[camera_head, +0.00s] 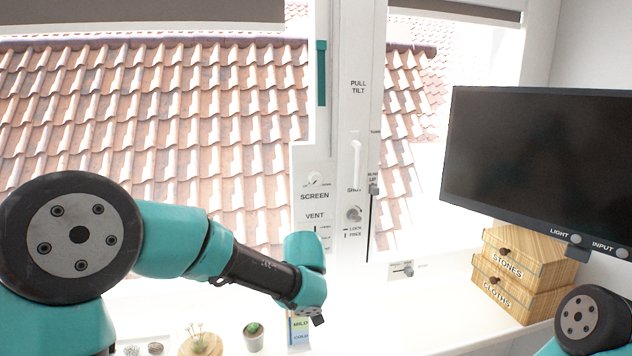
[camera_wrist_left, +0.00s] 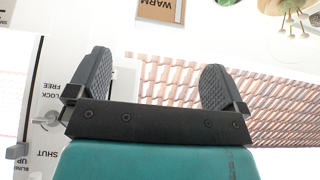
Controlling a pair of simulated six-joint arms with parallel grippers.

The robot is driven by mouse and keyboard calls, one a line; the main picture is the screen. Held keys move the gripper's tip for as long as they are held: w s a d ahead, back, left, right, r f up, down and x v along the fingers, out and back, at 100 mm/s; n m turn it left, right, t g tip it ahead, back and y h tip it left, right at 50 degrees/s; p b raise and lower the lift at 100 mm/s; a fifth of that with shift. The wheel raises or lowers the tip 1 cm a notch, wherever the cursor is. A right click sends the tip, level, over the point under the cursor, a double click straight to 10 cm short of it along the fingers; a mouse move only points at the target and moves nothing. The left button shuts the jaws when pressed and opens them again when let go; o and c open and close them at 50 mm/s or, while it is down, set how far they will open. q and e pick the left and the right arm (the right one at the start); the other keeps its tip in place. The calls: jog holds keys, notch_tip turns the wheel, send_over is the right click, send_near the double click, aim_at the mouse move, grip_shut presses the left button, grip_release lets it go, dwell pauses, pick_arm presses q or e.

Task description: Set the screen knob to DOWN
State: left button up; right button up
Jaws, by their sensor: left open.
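The screen knob (camera_head: 315,179) is a small round white knob on the white window post, above the word SCREEN, with small markings at its sides. Its exact setting is too small to read. My left arm reaches in from the left in the head view, its wrist (camera_head: 305,285) low in front of the post, below and apart from the knob. In the left wrist view my left gripper (camera_wrist_left: 155,78) is open, with nothing between its fingers. The screen knob does not show there. My right gripper is out of view; only part of my right arm shows at lower right.
Below the screen knob is the vent control (camera_head: 327,237). A lock knob (camera_head: 354,214) and white handle (camera_head: 355,160) are to its right, with a blind slider (camera_head: 374,189) beyond. A potted cactus (camera_head: 253,336), labelled boxes (camera_head: 515,285) and a dark monitor (camera_head: 545,160) stand around.

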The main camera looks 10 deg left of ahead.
aim_at(317, 180)
pick_arm(q)
jog(key=shift+w+r, duration=0.1)
jog(key=shift+r, duration=0.1)
jog(key=c, duration=0.3)
jog(key=w+r+t+y, duration=0.1)
jog(key=r, duration=0.2)
jog(key=w+d+r+m+t+y, duration=0.1)
jog(key=r+t, duration=0.1)
jog(key=r, duration=0.1)
jog(key=w+d+r+t+y, duration=0.1)
jog(key=w+r, duration=0.1)
jog(key=r, duration=0.1)
jog(key=shift+d+r+t, duration=0.1)
jog(key=shift+d+t, duration=0.05)
jog(key=shift+t, duration=0.15)
jog(key=shift+c, duration=1.2)
jog(key=d+r+m+t+y, duration=0.1)
jog(key=d+r+t, duration=0.4)
jog(key=r, duration=0.6)
jog(key=shift+w+d+r+t+y, duration=0.25)
jog(key=shift+w+r+t+y, duration=0.1)
jog(key=shift+t+y, duration=0.15)
jog(key=x, duration=1.7)
jog(key=shift+w, duration=0.25)
